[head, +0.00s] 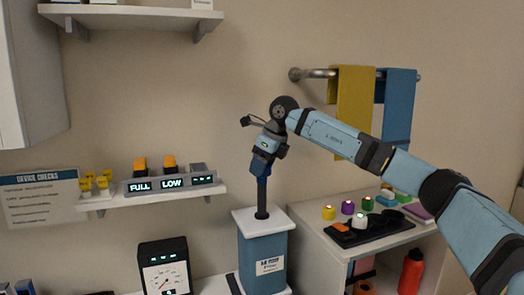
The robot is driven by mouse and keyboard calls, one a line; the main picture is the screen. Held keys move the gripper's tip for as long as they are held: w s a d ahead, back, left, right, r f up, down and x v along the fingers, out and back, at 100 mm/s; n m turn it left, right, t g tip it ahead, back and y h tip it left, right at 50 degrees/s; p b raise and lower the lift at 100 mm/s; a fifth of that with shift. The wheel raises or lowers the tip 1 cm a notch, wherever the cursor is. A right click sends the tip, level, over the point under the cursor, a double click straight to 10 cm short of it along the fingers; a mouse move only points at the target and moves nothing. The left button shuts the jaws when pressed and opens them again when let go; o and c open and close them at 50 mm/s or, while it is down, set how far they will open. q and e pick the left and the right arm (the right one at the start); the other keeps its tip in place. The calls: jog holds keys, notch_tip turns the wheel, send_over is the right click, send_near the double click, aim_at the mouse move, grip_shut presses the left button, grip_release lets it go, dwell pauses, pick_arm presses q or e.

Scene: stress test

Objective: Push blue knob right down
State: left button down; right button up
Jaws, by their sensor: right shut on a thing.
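A blue pump-like box (262,260) with a white top (263,219) stands at the lower middle of the head view. A dark upright rod (262,200) rises from a hole in the white top. The blue knob (261,168) is at the upper end of the rod, well above the white top. My right gripper (265,155) comes down from above and is shut on the knob; the fingers hide part of it. My left gripper is not in view.
A dark gauge (165,269) with a white dial stands left of the box. A cabinet (345,245) at the right bears a black tray and coloured buttons. A wall shelf (150,199) with lit displays is at left. Towels (354,105) hang on a rail behind my arm.

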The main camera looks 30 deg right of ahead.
jog(key=b, duration=0.3)
send_near(256, 213)
jog(key=x, duration=0.4)
jog(key=shift+w+f, duration=0.3)
jog(key=shift+f, duration=0.1)
jog(key=o, duration=1.3)
jog(key=v, duration=1.4)
jog(key=shift+w+a, duration=0.1)
jog(key=shift+w, duration=0.1)
